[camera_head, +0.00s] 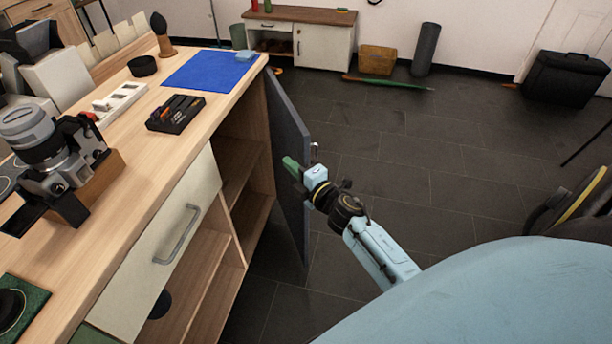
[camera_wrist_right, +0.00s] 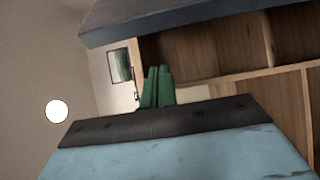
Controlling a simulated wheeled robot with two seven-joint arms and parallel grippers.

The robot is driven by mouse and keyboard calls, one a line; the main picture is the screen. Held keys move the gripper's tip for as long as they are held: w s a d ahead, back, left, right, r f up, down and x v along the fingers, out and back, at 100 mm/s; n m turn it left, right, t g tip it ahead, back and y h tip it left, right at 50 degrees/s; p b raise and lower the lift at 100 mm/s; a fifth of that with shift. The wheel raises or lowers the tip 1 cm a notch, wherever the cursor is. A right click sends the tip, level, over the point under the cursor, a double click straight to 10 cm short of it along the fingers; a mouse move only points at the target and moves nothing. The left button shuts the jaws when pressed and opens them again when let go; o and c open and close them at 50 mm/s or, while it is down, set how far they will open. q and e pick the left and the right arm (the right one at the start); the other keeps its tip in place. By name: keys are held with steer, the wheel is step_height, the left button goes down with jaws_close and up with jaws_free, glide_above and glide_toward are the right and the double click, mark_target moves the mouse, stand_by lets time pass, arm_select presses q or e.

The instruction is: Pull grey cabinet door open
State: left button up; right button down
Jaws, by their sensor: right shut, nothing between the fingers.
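The grey cabinet door (camera_head: 286,125) stands wide open at the far end of the wooden cabinet (camera_head: 215,134), swung out from its front. The shelves behind it are exposed. My right gripper (camera_head: 291,164) overlaps the door near its outer edge, its green fingertips over the visible face; I cannot tell whether they touch. In the right wrist view the green fingers (camera_wrist_right: 157,87) are together with nothing between them. The door (camera_wrist_right: 180,22) crosses the top of that view, apart from the fingertips in the picture. My left gripper is not in view.
A cream drawer front (camera_head: 165,250) with a metal handle is nearer on the cabinet. The top holds a camera (camera_head: 45,145), a black tray (camera_head: 175,113) and a blue mat (camera_head: 210,70). The dark tiled floor (camera_head: 420,150) right of the door is mostly clear.

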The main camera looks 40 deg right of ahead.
mark_target(306, 161)
steer(key=shift+s+d, duration=0.2)
steer(key=shift+d, duration=0.8)
steer(key=shift+s+d, duration=0.15)
steer(key=shift+d, duration=0.8)
steer(key=shift+w+d, duration=0.1)
